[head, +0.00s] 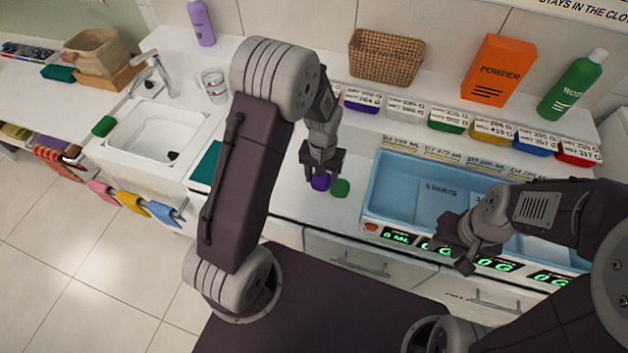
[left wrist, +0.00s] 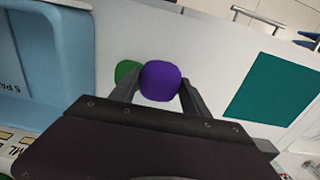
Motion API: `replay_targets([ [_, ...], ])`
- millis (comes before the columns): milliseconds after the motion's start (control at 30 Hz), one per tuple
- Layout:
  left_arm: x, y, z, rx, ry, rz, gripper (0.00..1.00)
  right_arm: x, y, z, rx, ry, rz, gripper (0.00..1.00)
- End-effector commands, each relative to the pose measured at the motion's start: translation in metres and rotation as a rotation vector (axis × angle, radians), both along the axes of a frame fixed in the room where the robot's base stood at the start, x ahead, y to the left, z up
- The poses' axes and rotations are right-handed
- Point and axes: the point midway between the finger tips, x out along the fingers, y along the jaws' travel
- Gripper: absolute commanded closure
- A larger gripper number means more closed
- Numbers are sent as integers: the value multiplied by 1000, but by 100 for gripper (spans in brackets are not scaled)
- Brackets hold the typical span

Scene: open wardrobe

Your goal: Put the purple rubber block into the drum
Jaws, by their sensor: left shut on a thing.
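The purple rubber block (head: 320,183) is between the fingers of my left gripper (head: 321,174), low over the white counter. In the left wrist view the purple block (left wrist: 160,81) sits between the two fingertips, and the gripper is shut on it. I cannot tell whether the block touches the counter. A green block (head: 341,188) lies close beside it on the counter and is partly behind it in the wrist view (left wrist: 126,72). My right gripper (head: 466,250) hangs at the front edge of the blue tray; its finger opening is unclear. I see no drum in either view.
The blue tray (head: 372,208) stands right of the blocks, with green displays along its front. A teal mat (head: 205,163) and a sink (head: 150,133) lie to the left. Several labelled bins, a wicker basket (head: 386,58), an orange powder box (head: 497,70) and bottles stand behind.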

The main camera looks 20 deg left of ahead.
Motion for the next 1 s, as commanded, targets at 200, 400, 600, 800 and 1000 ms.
replay_targets([
  [200,5,26,-16,0,0,1,99,0,0,4,0,0,0,62],
  [400,4,27,-33,0,4,-1,99,0,0,7,0,0,0,62],
  [600,5,27,-56,0,-1,-1,99,0,0,10,0,0,0,62],
  [800,6,27,-56,0,-2,-1,99,0,0,9,0,0,0,62],
  [1000,6,27,-60,0,-1,-1,37,0,0,7,0,0,0,62],
])
